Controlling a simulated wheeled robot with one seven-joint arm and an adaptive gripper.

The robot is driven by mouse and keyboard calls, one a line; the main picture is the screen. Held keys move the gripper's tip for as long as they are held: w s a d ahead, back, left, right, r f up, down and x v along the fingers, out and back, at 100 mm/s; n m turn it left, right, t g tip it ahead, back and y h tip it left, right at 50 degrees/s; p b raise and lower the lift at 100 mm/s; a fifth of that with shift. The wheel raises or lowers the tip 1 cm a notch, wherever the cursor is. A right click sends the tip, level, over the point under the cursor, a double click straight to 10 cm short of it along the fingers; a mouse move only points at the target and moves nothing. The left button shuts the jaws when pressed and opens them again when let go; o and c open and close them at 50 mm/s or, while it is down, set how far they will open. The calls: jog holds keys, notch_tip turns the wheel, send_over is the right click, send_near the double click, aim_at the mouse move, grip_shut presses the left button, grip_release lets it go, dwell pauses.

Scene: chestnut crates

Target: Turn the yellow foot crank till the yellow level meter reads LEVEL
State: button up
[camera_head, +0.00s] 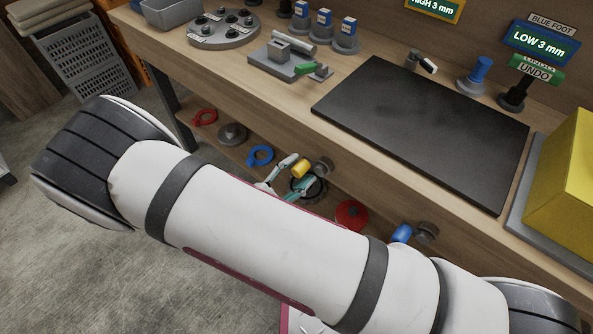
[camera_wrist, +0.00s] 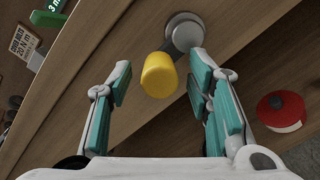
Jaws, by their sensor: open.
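The yellow foot crank's knob (camera_head: 300,169) sticks out from the bench front beside its grey round hub (camera_head: 322,167). In the wrist view the yellow knob (camera_wrist: 159,75) sits between the teal finger pads, with the grey hub (camera_wrist: 184,32) above and to its right. My gripper (camera_wrist: 160,85) is open around the knob, with visible gaps on both sides. My gripper also shows in the head view (camera_head: 289,178), low at the bench front. A yellow-framed meter (camera_head: 435,8) reads HIGH 3 mm; its top is cut off by the picture edge.
A blue crank knob (camera_head: 402,233) and a red round part (camera_head: 351,215) are to the right along the bench front. A blue ring (camera_head: 260,155) is left. The BLUE FOOT meter (camera_head: 542,43) reads LOW 3 mm. A dark plate (camera_head: 425,120) covers part of the benchtop.

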grip_shut()
jog(key=shift+f, duration=0.1)
dwell(0.3)
jog(key=n, duration=0.2)
jog(key=f+n+b, duration=0.1)
jog(key=n, duration=0.2)
jog(key=shift+s+d+f+n, duration=0.1)
jog(key=shift+d+f+n, duration=0.2)
jog(key=shift+f, duration=0.1)
jog(key=shift+s+d+f+n+t+y+b, duration=0.15)
jog(key=shift+s+d+n, duration=0.5)
jog(key=shift+n, duration=2.5)
jog(key=shift+s+d+f+n+t+y+b, duration=0.1)
jog(key=shift+s+d+f+n, duration=0.4)
jog(key=shift+n, duration=2.6)
jog(key=shift+s+d+n+t+y+b, duration=0.15)
jog(key=shift+s+d+n, duration=0.65)
jog(key=shift+n, duration=2.35)
jog(key=shift+w+d, duration=0.25)
